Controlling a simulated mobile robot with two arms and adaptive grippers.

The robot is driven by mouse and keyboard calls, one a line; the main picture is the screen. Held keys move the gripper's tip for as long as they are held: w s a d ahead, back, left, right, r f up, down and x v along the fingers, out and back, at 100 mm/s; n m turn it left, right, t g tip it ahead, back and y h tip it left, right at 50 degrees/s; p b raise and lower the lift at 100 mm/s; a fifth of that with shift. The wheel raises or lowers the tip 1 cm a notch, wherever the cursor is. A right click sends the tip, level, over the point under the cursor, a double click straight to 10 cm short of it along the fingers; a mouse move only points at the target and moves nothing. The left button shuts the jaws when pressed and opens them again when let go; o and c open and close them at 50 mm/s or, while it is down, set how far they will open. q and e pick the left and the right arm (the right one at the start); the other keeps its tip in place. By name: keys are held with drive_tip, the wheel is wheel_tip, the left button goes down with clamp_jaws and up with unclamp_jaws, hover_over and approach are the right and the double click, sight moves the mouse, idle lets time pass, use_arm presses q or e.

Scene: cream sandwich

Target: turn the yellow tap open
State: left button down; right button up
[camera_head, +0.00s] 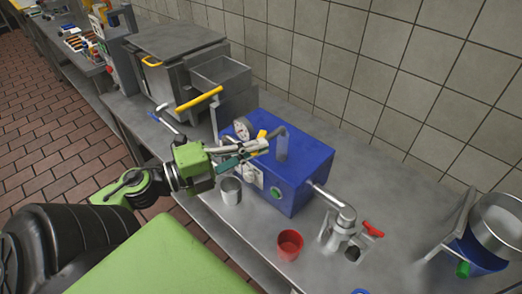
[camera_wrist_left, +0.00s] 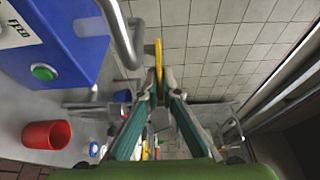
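The yellow tap (camera_head: 262,134) is at the front of a blue machine (camera_head: 305,160), close to a bent metal pipe. In the left wrist view the tap's narrow yellow handle (camera_wrist_left: 159,62) stands between my fingertips. My left gripper (camera_head: 265,146) reaches in from the left with its fingers close together on the handle. In the left wrist view the gripper (camera_wrist_left: 160,80) shows only a handle-wide gap at its tips. The handle's lower part is partly hidden by the fingers. My right gripper is not in view.
A metal cup (camera_head: 230,190) stands under my left gripper, and a red cup (camera_head: 289,244) stands in front of the machine. A metal spout with a red handle (camera_head: 372,229) is to the right. A steel fryer with a yellow handle (camera_head: 199,106) is behind left.

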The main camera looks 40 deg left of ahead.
use_arm(q)
drive_tip(key=shift+s+a+m+g+h, duration=0.1)
drive_tip(key=shift+a+m+g+h, duration=0.25)
drive_tip(key=shift+m+g+h, duration=0.4)
drive_tip(key=shift+a+m+g+h, duration=0.35)
drive_tip(key=shift+m+h, duration=0.2)
drive_tip(key=shift+h, duration=0.4)
drive_tip(key=c, duration=2.2)
unclamp_jaws()
drive_tip(key=shift+c, duration=0.2)
drive_tip(key=shift+d, duration=0.1)
drive_tip(key=shift+f, duration=0.15)
drive_tip(key=v, duration=0.8)
